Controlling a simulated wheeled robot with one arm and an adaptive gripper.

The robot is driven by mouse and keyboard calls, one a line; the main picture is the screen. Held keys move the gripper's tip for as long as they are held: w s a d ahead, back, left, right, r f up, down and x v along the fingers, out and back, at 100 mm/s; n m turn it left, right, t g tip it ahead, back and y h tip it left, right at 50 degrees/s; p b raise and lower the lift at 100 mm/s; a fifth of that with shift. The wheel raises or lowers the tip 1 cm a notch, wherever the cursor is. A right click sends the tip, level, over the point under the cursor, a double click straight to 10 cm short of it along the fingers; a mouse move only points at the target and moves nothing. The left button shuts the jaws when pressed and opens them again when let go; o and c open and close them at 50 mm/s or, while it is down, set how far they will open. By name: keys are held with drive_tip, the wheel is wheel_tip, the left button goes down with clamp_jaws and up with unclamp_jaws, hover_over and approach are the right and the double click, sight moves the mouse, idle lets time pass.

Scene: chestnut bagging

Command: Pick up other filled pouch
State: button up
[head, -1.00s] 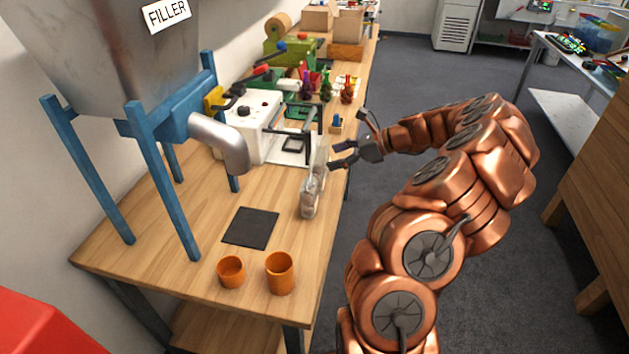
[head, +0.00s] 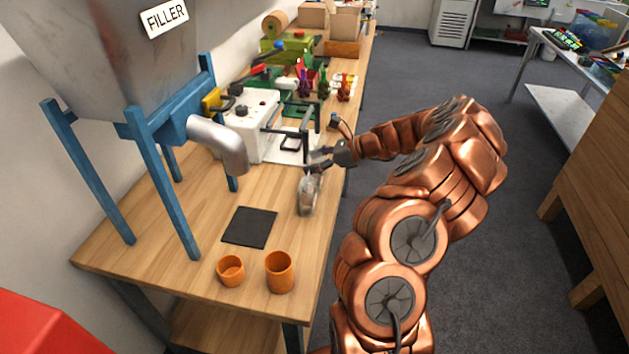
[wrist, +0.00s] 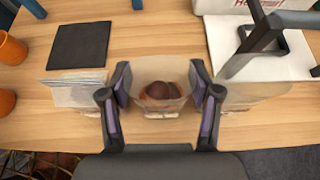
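A clear pouch with brown chestnuts (wrist: 161,92) stands between my gripper's fingers in the wrist view. My gripper (wrist: 160,82) is open, with one finger on each side of the pouch; whether the pads touch it is unclear. In the head view my gripper (head: 318,157) is over the table's right edge, and its fingers hide most of this pouch. A faint see-through sheet or pouch (wrist: 252,95) is on the right.
A dark square mat (head: 249,227) and two orange cups (head: 279,272) (head: 230,270) are on the wooden table. The filler's spout (head: 222,146) hangs above. A white machine (head: 252,125) with a dark-framed lever stands beyond. The floor to the right is clear.

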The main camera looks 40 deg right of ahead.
drive_tip(key=c, duration=1)
drive_tip(key=shift+c, duration=0.2)
